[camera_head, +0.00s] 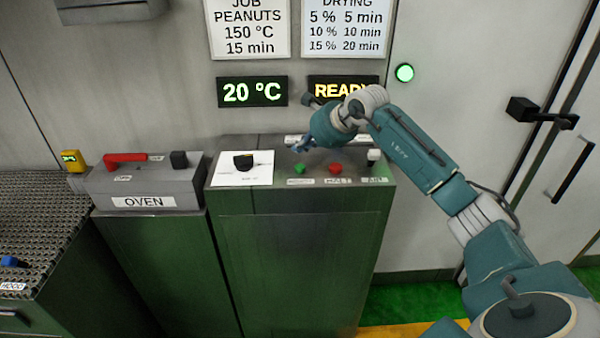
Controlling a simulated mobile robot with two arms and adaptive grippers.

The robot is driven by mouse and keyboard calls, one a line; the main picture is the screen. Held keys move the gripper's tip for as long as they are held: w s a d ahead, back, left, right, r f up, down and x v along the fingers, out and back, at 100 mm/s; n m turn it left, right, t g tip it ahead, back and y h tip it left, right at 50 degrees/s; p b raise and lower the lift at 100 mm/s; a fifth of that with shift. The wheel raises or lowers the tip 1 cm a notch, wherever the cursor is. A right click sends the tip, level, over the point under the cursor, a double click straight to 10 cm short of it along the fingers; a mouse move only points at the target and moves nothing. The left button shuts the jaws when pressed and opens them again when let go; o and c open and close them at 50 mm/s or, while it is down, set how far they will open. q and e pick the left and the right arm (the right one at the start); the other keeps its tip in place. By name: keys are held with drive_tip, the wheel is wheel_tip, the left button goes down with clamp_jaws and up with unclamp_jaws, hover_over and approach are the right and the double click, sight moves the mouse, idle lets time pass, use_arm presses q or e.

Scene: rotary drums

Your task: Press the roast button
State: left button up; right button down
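A green button (299,168) sits on the sloping top of the green control cabinet (300,260). The small label below it is too blurred to read surely; it may say roast. A red button (336,168) is to its right, with a label that seems to read HALT. My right arm reaches in from the right, and my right gripper (302,146) is just behind and above the green button, apart from it as far as I can see. Its fingers are small and partly hidden by the wrist, so their opening is unclear. My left gripper is out of view.
A black knob (243,162) on a white plate is left of the buttons, a white-topped switch (374,155) right. The oven box (150,187) has a red lever (125,158). Displays show 20 °C (252,91) and READY (337,90). A green lamp (404,73) glows.

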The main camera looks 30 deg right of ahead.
sight(301, 168)
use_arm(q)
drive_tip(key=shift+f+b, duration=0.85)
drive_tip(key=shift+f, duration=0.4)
use_arm(e)
drive_tip(key=shift+f, duration=1.65)
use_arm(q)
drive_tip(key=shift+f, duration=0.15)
use_arm(e)
drive_tip(key=shift+f, duration=0.1)
use_arm(q)
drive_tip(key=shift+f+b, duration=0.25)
drive_tip(key=shift+b, duration=0.15)
use_arm(e)
drive_tip(key=shift+f, duration=0.3)
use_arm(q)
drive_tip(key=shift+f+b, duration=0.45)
use_arm(e)
drive_tip(key=shift+f, duration=0.55)
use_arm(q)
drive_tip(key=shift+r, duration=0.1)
use_arm(e)
drive_tip(key=shift+r, duration=0.1)
use_arm(q)
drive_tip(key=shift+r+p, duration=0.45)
drive_tip(key=shift+p, duration=0.1)
use_arm(e)
drive_tip(key=shift+r, duration=0.85)
